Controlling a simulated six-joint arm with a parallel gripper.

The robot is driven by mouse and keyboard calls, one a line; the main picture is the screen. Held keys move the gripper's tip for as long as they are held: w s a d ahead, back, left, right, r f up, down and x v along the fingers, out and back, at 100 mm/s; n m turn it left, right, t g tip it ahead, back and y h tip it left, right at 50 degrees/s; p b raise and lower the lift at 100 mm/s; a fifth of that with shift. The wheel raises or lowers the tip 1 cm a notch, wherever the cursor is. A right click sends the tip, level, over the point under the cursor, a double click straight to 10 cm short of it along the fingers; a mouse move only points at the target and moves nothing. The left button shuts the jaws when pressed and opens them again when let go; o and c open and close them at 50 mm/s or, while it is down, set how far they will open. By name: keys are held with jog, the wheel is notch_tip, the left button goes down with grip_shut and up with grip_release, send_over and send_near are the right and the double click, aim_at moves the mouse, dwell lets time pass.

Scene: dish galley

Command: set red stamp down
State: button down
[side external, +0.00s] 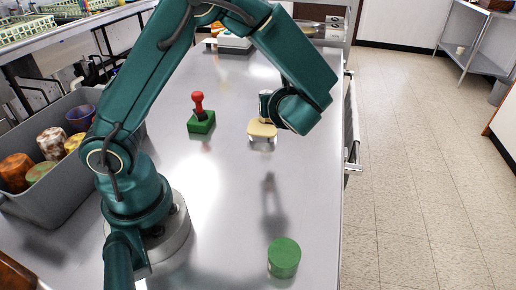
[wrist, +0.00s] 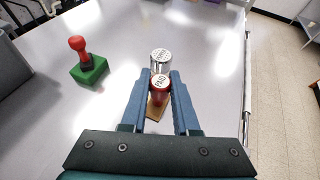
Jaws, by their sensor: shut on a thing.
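The stamp is upright between the blue fingers. A silver-topped stamp (wrist: 161,56) is just beyond it. A tan stand (wrist: 155,108) lies beneath the fingers; it also shows in the side view (side external: 262,130) under my wrist. My wrist hides the held stamp in the side view. I cannot tell whether the stamp touches the stand.
A red-handled piece on a green block (side external: 201,122) stands to the left. A green cylinder (side external: 284,257) stands near the front. A grey bin (side external: 60,190) with several coloured jars is at the left. The middle of the metal counter (side external: 230,185) is clear.

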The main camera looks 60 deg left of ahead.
jog(key=w+d+f, duration=0.1)
jog(key=d, duration=0.1)
jog(key=w+d+f, duration=0.2)
jog(key=d, duration=0.1)
jog(key=w+d+f, duration=0.1)
jog(key=d+f, duration=0.1)
jog(key=shift+w+d+f, duration=0.15)
jog(key=shift+w+d, duration=0.05)
jog(key=shift+w, duration=0.1)
jog(key=shift+f, duration=1.95)
jog(key=c, duration=0.7)
grip_release()
jog(key=shift+f, duration=0.15)
jog(key=shift+o, duration=0.2)
